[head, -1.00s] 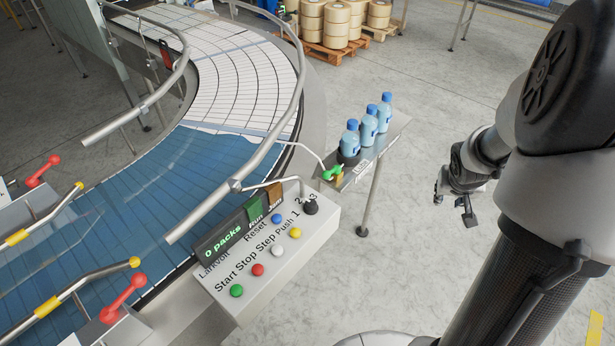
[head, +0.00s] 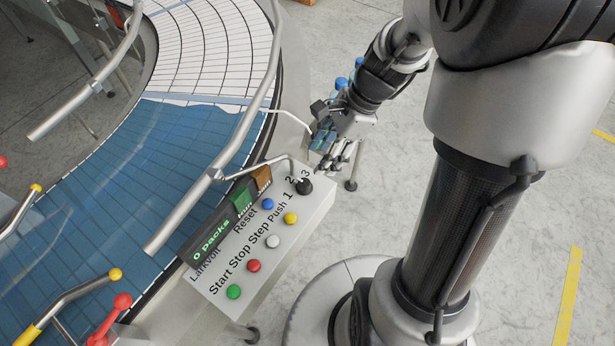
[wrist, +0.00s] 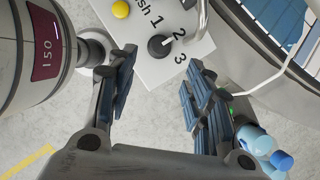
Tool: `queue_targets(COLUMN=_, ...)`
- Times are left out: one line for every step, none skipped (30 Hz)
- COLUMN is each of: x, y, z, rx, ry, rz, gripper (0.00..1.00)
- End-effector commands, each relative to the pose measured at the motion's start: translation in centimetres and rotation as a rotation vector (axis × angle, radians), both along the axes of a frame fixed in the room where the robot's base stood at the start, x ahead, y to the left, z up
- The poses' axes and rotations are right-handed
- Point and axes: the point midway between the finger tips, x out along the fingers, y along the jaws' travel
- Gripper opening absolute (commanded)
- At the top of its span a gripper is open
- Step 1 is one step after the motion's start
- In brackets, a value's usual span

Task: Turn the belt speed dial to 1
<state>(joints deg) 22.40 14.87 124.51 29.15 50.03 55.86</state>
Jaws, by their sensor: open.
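The belt speed dial (head: 304,186) is a black knob at the far right corner of the light grey control box (head: 318,205). In the wrist view the dial (wrist: 160,46) shows a small white mark that seems to point toward 2. The printed 1, 2 and 3 sit around it. My gripper (head: 335,158) is open and empty, just beyond the dial and apart from it. In the wrist view the dial appears between and ahead of the spread fingers of my gripper (wrist: 162,62).
A yellow button (head: 291,218) and a blue button (head: 267,204) are near the dial. A bent metal rod (head: 265,165) and the conveyor guard rail (head: 232,150) run close by. Blue-capped bottles (wrist: 262,145) stand beside the gripper.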

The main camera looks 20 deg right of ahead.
Motion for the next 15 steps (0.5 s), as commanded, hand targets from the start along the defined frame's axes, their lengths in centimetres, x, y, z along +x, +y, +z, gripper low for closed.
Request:
queue_targets(x=-0.1, y=0.5, z=-1.3, rx=0.002, ry=0.004, rz=0.002, gripper=0.47)
queue_targets(x=-0.1, y=0.7, z=-1.9, rx=0.001, ry=0.005, rz=0.002, gripper=0.47)
queue_targets(x=0.0, y=1.1, z=-2.7, rx=0.001, ry=0.004, rz=0.003, gripper=0.47)
queue_targets(x=0.1, y=1.3, z=-3.3, rx=0.002, ry=0.004, rz=0.002, gripper=0.47)
queue_targets(x=0.1, y=1.6, z=-4.0, rx=0.001, ry=0.005, rz=0.002, gripper=0.47)
queue_targets(x=0.1, y=1.9, z=-4.7, rx=0.0, ry=0.004, rz=0.003, gripper=0.47)
queue_targets(x=0.2, y=2.1, z=-5.3, rx=0.001, ry=0.004, rz=0.002, gripper=0.47)
queue_targets(x=0.2, y=2.3, z=-5.8, rx=0.001, ry=0.004, rz=0.003, gripper=0.47)
queue_targets(x=0.3, y=2.6, z=-6.5, rx=0.001, ry=0.003, rz=0.002, gripper=0.47)
queue_targets(x=0.3, y=2.7, z=-6.9, rx=-0.001, ry=0.003, rz=0.002, gripper=0.47)
queue_targets(x=0.3, y=2.9, z=-7.3, rx=0.0, ry=0.003, rz=0.002, gripper=0.47)
queue_targets(x=0.4, y=3.1, z=-7.8, rx=-0.001, ry=0.002, rz=0.002, gripper=0.47)
queue_targets(x=0.5, y=3.3, z=-8.1, rx=-0.001, ry=0.001, rz=0.001, gripper=0.47)
queue_targets(x=0.5, y=3.4, z=-8.4, rx=-0.001, ry=0.001, rz=0.003, gripper=0.47)
queue_targets(x=0.5, y=3.5, z=-8.7, rx=-0.001, ry=0.001, rz=0.003, gripper=0.47)
